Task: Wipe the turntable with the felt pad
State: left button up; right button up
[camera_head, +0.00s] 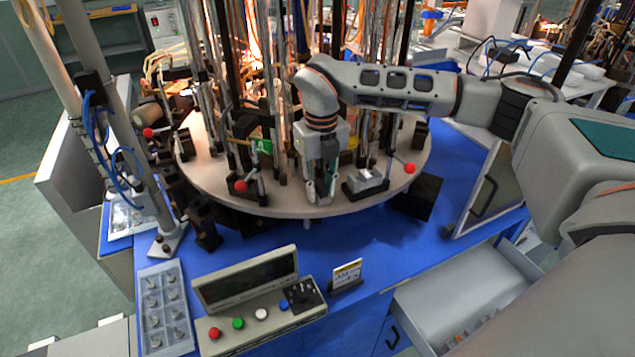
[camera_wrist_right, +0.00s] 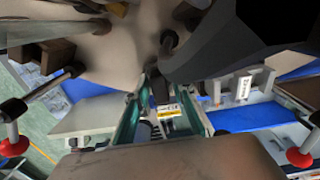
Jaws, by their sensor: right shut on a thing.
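The turntable (camera_head: 215,180) is a round beige disc on the blue table, crowded with upright rods and clamps. Its pale surface also shows at the top of the wrist view (camera_wrist_right: 110,50). My right gripper (camera_head: 319,198) points down at the turntable's front edge, between two red-knobbed levers. Its fingers are close together on a small thing, taken to be the felt pad, which is mostly hidden. In the wrist view the fingers (camera_wrist_right: 160,112) flank a small dark piece (camera_wrist_right: 161,88). I cannot tell whether it touches the disc. My left gripper is not in view.
Red-knobbed levers (camera_head: 241,186) (camera_head: 409,168) stand close on both sides. A metal block (camera_head: 368,180) sits right of the gripper. A control box (camera_head: 260,308), a small sign (camera_head: 347,273) and a tray of metal parts (camera_head: 152,271) occupy the front. Blue table (camera_head: 370,240) is clear between.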

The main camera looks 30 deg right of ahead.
jog(key=shift+s+f, duration=0.1)
jog(key=shift+s, duration=0.8)
jog(key=shift+w+p, duration=0.35)
jog(key=shift+w, duration=1.35)
jog(key=shift+w+d, duration=0.2)
jog(key=shift+w, duration=1.6)
jog(key=shift+s+d, duration=0.1)
jog(key=shift+d, duration=0.25)
jog(key=shift+s+d, duration=0.1)
jog(key=shift+s, duration=1.6)
jog(key=shift+s+a, duration=0.15)
jog(key=shift+s, duration=0.75)
jog(key=shift+s+a, duration=0.1)
jog(key=shift+s, duration=0.8)
